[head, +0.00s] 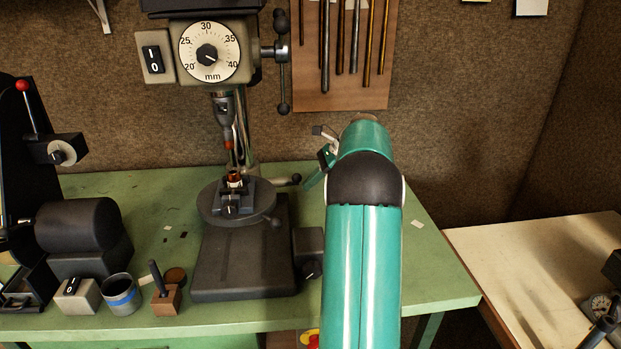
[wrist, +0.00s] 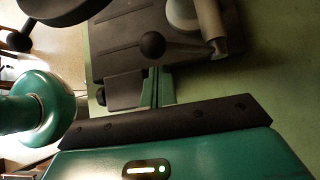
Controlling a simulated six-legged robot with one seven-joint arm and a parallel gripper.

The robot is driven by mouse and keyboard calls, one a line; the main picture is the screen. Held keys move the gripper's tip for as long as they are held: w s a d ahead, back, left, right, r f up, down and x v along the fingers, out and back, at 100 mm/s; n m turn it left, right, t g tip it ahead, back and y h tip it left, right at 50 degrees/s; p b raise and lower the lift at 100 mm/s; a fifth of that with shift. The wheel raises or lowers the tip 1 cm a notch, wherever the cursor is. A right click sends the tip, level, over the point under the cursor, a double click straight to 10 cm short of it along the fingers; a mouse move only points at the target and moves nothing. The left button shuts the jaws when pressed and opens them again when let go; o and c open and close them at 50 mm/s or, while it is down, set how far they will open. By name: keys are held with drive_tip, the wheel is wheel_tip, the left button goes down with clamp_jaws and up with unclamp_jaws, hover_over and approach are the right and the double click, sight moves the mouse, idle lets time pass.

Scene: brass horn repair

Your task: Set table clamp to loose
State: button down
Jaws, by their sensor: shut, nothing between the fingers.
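The drill press (head: 245,240) stands on the green bench. What looks like its table clamp is a dark lever (head: 285,180) with a ball end, reaching right from behind the round table (head: 210,205). In the wrist view the lever (wrist: 185,49) runs from the column area to its black ball. My gripper (head: 313,180) is just right of the ball in the head view, partly hidden by my teal arm. In the wrist view my gripper (wrist: 157,73) is shut and empty, its fingertips just below the ball. Contact with the lever cannot be told.
A horn part (head: 234,178) sits in the vise on the round table. A feed handle (head: 282,60) hangs at the head's right. A grinder (head: 80,235), a blue-banded cup (head: 121,294) and a wooden block (head: 165,299) stand left. The bench's right end is mostly clear.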

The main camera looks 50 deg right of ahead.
drive_tip(key=s+d+r, duration=0.4)
drive_tip(key=d, duration=0.3)
drive_tip(key=shift+d+r, duration=0.15)
drive_tip(key=shift+r, duration=0.2)
idle(0.6)
